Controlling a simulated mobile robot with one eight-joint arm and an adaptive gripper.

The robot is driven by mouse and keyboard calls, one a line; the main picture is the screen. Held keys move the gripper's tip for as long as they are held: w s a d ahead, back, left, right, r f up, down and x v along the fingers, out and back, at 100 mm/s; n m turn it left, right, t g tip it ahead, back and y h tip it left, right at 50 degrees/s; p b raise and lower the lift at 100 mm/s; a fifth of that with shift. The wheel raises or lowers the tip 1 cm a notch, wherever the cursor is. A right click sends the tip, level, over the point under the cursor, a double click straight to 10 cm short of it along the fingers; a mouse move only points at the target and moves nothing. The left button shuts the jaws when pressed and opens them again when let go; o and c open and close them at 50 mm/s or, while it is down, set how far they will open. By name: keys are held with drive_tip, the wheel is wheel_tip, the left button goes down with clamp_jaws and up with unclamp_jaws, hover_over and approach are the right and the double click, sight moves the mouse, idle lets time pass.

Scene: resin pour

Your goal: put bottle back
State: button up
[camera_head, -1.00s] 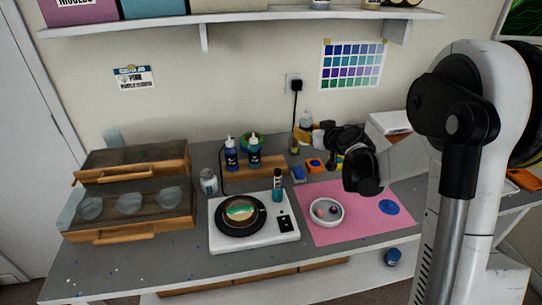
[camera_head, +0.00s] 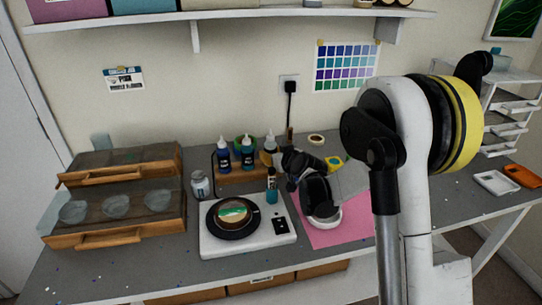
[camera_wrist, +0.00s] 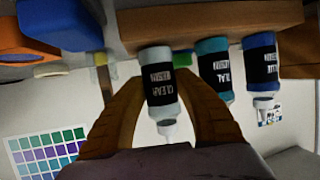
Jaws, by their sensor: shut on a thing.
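A clear bottle with a black label (camera_wrist: 160,75) is between the two tan fingers of my gripper (camera_wrist: 158,98), which is shut on it. The wrist view is upside down. In the head view the clear bottle (camera_head: 270,143) is upright at the right end of the wooden bottle rack (camera_head: 238,175), beside a teal bottle (camera_head: 247,154) and a blue bottle (camera_head: 222,157). My gripper (camera_head: 268,158) is partly hidden by my wrist. The bottle's base is close to the rack's wood (camera_wrist: 220,25); I cannot tell whether it is seated.
A white scale (camera_head: 245,240) with a black turntable stands in front of the rack. A glass jar (camera_head: 200,186) stands left of the rack.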

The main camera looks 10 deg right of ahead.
drive_tip(key=shift+f, duration=0.1)
drive_tip(key=o, duration=0.9)
drive_tip(key=shift+r, duration=0.3)
drive_tip(key=p+v, duration=0.3)
drive_tip(key=v, duration=0.9)
drive_tip(key=shift+f, duration=0.1)
